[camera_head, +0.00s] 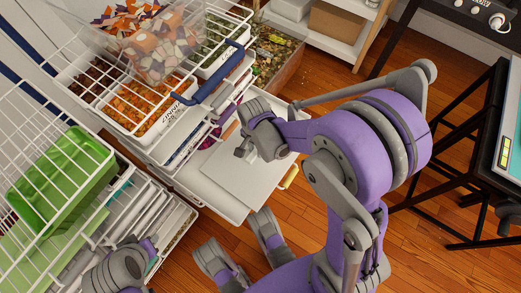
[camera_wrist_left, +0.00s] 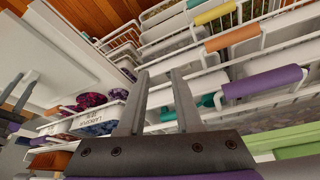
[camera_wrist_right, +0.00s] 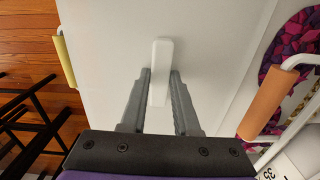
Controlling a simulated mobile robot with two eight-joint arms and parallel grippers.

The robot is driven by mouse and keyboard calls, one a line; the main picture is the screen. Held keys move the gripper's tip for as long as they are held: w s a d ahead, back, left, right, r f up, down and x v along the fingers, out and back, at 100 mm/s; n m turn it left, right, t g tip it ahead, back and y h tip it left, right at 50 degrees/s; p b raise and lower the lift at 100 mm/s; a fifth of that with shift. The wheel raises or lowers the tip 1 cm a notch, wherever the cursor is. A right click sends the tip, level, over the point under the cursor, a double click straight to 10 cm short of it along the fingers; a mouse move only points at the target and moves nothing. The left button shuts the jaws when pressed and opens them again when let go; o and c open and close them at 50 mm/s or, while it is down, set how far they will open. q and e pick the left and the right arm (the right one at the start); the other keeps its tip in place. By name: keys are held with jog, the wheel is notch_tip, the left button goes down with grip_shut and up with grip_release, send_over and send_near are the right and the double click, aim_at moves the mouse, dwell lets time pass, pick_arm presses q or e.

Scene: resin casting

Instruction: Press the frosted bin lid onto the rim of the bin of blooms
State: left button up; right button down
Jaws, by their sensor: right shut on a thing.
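The pale frosted lid (camera_head: 225,173) lies roughly flat over a pulled-out basket at the centre of the head view. It also fills the middle of the right wrist view (camera_wrist_right: 110,60), with a white handle (camera_wrist_right: 161,55) on top. My right gripper (camera_head: 245,150) is shut on that handle, one finger on each side. Magenta and purple blooms (camera_wrist_right: 292,45) show beside the lid, in a bin partly hidden. I cannot tell whether the lid touches a rim. My left gripper (camera_wrist_left: 157,95) is open and empty by the wire baskets.
Upper baskets hold orange petals (camera_head: 140,105) and a clear bag of mixed petals (camera_head: 150,40). A blue handle (camera_head: 213,78) sticks out near my right gripper. Green trays (camera_head: 65,165) sit at left. A black-framed table stands at right; the wooden floor (camera_head: 400,240) is open.

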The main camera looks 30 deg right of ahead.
jog(key=shift+r, duration=0.1)
jog(key=shift+r+p, duration=1.85)
jog(key=shift+r, duration=0.65)
jog(key=shift+f, duration=0.1)
